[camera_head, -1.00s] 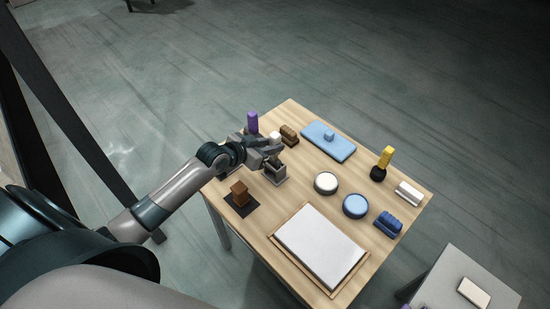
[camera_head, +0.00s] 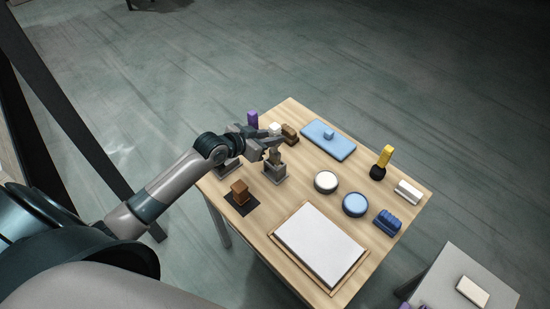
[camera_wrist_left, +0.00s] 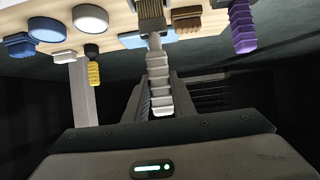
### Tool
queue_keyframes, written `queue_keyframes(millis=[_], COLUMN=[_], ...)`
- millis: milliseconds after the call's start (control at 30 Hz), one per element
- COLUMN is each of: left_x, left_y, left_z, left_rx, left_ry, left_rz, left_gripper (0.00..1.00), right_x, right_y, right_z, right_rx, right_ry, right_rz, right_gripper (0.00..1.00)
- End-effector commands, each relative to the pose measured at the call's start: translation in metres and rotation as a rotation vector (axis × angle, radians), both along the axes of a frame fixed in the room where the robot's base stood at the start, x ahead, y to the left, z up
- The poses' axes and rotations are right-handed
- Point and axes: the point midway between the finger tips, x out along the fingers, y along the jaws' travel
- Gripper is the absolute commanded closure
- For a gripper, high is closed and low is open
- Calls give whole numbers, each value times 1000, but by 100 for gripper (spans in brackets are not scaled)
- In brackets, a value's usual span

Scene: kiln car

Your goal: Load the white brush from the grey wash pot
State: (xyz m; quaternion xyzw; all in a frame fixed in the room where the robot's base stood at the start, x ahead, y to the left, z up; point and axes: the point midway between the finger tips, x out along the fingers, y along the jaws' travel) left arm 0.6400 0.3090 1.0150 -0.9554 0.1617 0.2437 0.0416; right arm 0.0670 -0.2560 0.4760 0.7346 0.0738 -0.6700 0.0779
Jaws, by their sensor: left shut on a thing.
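My left gripper (camera_head: 268,147) is shut on the ridged white handle of the white brush (camera_wrist_left: 157,75). In the left wrist view the handle runs away from the fingers to brown bristles (camera_wrist_left: 150,10). In the head view the bristles (camera_head: 275,157) show brown just below the fingertips, at the top of the grey wash pot (camera_head: 275,174). I cannot tell whether the bristle tips are inside the pot or just above it. The fingers hide most of the handle in the head view. My right gripper is not in view.
A white dish (camera_head: 326,181) and a blue dish (camera_head: 355,205) stand right of the pot. A white panel in a wooden frame (camera_head: 320,245) lies in front. A brown block (camera_head: 240,190) is at left; a purple upright piece (camera_head: 252,119) stands behind. A grey side table (camera_head: 450,270) is at lower right.

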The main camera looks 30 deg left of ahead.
Motion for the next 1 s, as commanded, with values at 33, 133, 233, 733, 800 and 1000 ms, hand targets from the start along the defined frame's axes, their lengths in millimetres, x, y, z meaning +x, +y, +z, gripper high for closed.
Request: queue_keyframes(millis=[33,133,233,733,800,1000], left_x=[0,0,0,0,0,0], left_y=[0,0,0,0,0,0], left_z=[1,1,1,17,19,28], left_rx=[0,0,0,-1,0,-1], left_ry=[-1,-1,-1,-2,-1,-2], left_rz=[0,0,0,0,0,0], left_gripper=[100,100,100,100,100,100], right_x=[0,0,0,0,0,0], right_y=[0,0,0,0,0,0], right_z=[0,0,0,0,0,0], right_rx=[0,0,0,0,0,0], right_ry=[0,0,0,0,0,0], right_rz=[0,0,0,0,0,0], right_gripper=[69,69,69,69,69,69])
